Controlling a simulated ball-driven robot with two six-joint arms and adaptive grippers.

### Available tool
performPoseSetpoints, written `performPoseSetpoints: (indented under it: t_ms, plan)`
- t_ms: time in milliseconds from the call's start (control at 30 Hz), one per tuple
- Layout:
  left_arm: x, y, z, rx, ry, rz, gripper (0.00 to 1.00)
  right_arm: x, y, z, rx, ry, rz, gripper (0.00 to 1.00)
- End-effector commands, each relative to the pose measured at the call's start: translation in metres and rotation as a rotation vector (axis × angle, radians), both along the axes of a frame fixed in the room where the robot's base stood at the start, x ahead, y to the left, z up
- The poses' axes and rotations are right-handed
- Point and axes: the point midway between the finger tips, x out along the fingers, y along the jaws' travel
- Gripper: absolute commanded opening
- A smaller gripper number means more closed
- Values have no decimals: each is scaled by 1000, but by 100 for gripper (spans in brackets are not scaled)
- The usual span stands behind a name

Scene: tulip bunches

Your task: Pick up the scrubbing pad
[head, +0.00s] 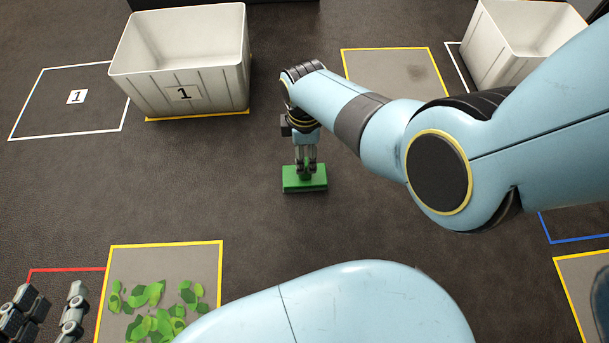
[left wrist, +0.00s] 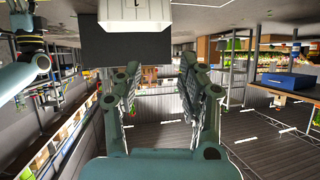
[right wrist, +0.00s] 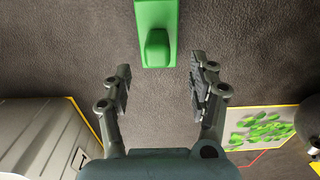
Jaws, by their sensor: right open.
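The scrubbing pad (head: 315,184) is a green block with a raised green grip on top, lying on the dark floor. It also shows at the top of the right wrist view (right wrist: 144,52). My right gripper (head: 306,163) points down over the pad and hides part of it. In the right wrist view, its fingers (right wrist: 161,78) are apart and empty, with the pad's grip just beyond the fingertips and roughly between them. My left gripper (head: 47,302) is at the lower left of the head view, away from the pad. Its fingers (left wrist: 160,78) are apart and empty.
A white bin (head: 180,62) marked 1 stands at the upper left. Another white bin (head: 520,45) stands at the upper right. Green leaves (head: 150,310) lie on a yellow-edged grey square at the lower left. The floor around the pad is clear.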

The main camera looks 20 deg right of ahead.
Motion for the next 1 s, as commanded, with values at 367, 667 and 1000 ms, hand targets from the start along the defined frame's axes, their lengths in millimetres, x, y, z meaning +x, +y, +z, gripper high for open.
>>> performPoseSetpoints:
  t_ms: [367,667,1000]
  plan:
    - [43,-5,45,1,-223,-24,40,0,0,-11,0,2,0,60]
    - [81,-11,107,0,-492,-53,40,1,0,-21,0,1,0,60]
    - [101,-20,186,0,-826,-94,40,2,-1,-34,1,2,0,60]
